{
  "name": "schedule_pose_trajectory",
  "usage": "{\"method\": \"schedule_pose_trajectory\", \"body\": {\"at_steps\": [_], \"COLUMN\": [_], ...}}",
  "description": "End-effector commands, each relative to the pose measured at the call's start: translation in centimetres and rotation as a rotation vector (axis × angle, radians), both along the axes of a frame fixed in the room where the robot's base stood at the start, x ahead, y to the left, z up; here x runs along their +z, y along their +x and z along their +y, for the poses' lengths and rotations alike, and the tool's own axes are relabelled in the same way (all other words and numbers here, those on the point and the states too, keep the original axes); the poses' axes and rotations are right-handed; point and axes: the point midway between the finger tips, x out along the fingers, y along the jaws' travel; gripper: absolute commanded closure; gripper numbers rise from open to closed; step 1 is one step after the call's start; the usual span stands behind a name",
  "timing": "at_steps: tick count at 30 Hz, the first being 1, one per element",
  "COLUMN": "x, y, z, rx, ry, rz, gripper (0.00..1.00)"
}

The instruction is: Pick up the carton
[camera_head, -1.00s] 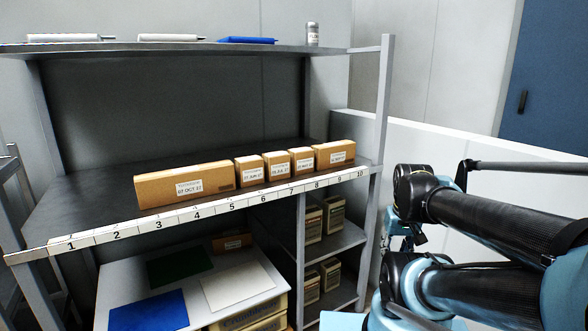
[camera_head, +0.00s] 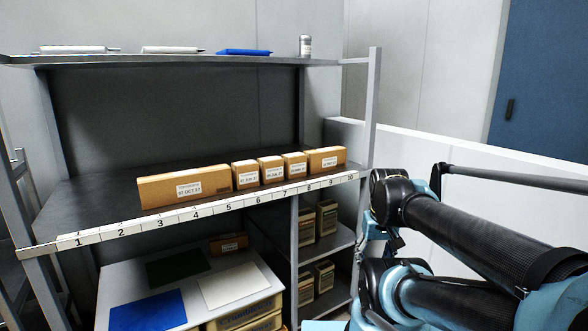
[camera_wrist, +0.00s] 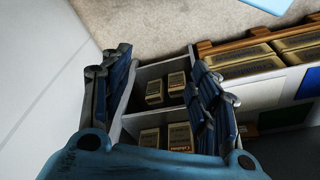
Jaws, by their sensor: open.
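Several brown cartons with white date labels stand in a row on the middle shelf in the head view. A long carton (camera_head: 184,187) is at the left. Three small cartons (camera_head: 271,170) stand side by side to its right, and a wider carton (camera_head: 327,160) ends the row. My gripper (camera_wrist: 160,62) is open and empty in the wrist view. Small cartons (camera_wrist: 153,91) show between and beyond its fingers in shelf cubbies, apart from them. In the head view my arm is at the right and the gripper itself cannot be made out.
The middle shelf (camera_head: 100,200) has a numbered front strip (camera_head: 135,226). Below it, a white board (camera_head: 118,280) carries blue, green and white sheets. Lower cubbies at right hold more cartons (camera_head: 307,228). A shelf post (camera_head: 371,120) stands between my arm and the row.

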Motion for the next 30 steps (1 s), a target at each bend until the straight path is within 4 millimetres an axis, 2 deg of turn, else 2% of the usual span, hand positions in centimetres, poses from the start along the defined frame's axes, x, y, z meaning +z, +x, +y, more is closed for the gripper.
{"method": "schedule_pose_trajectory", "body": {"at_steps": [5,14,21,30], "x": [3.9,14.2,21.3,28.5], "y": [3.2,12.4,20.2,29.5], "z": [1.0,4.6,8.8,15.4], "rx": [0.054,0.207,0.332,0.478], "ry": [0.006,0.022,0.036,0.054], "rz": [-0.016,-0.064,-0.105,-0.155], "gripper": [0.24,0.24,0.24,0.24]}}
